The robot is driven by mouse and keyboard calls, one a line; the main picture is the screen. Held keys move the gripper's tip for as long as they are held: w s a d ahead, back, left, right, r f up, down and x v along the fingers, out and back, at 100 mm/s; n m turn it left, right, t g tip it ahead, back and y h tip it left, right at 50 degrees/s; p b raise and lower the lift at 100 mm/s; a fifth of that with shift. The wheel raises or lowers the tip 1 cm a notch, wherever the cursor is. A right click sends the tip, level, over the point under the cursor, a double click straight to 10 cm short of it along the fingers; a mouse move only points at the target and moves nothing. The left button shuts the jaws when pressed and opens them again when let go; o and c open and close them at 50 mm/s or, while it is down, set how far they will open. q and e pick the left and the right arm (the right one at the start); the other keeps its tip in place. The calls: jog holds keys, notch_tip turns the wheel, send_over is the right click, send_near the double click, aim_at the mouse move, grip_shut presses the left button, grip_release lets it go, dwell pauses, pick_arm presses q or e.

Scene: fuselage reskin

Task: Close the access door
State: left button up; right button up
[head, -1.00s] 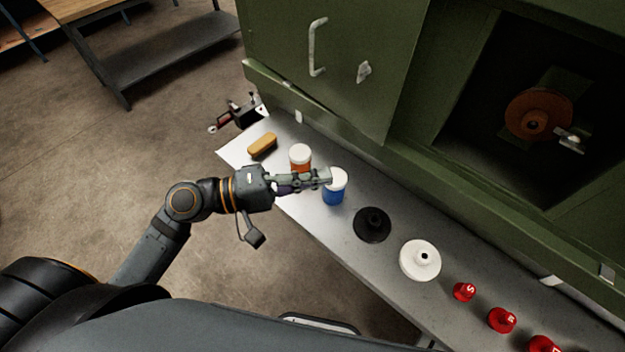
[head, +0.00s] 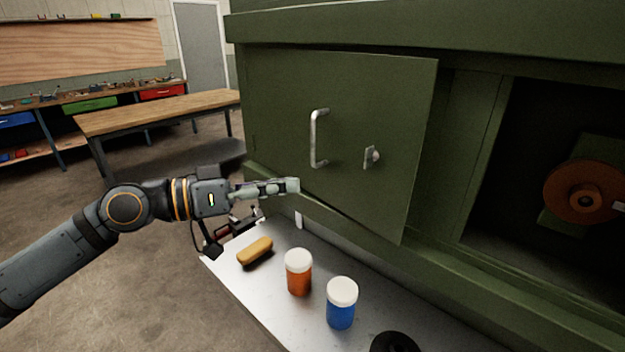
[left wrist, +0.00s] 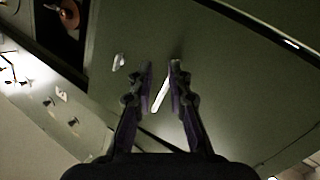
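The access door (head: 385,95) is a flat green panel on the green cabinet. It stands ajar, its right edge out from the frame and the left edge against the cabinet. A metal bar handle (head: 316,138) and a small latch knob (head: 372,157) are on its face. My left gripper (head: 297,186) is in front of the door, below and left of the handle. In the left wrist view its fingers (left wrist: 161,66) are parted, with the pale handle (left wrist: 161,94) showing between them at some distance. No contact is visible. My right gripper is not in view.
The metal shelf (head: 262,305) below the door holds a yellow-brown block (head: 255,251), an orange jar (head: 299,278) and a blue jar (head: 341,308). Right of the door is an opening with an orange reel (head: 583,192). A workbench (head: 160,112) stands behind.

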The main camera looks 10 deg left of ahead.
pick_arm(q)
jog(key=a+r+m+t+b, duration=0.2)
jog(key=a+r+m, duration=0.1)
jog(key=r, duration=0.4)
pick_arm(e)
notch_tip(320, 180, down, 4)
pick_arm(q)
jog(key=p, duration=1.5)
send_over(313, 160)
jog(key=shift+w+r+y, duration=0.25)
jog(key=shift+r+y, duration=0.05)
jog(key=shift+y, duration=0.1)
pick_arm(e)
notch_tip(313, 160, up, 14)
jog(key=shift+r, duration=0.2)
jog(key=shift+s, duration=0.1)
pick_arm(q)
grip_shut()
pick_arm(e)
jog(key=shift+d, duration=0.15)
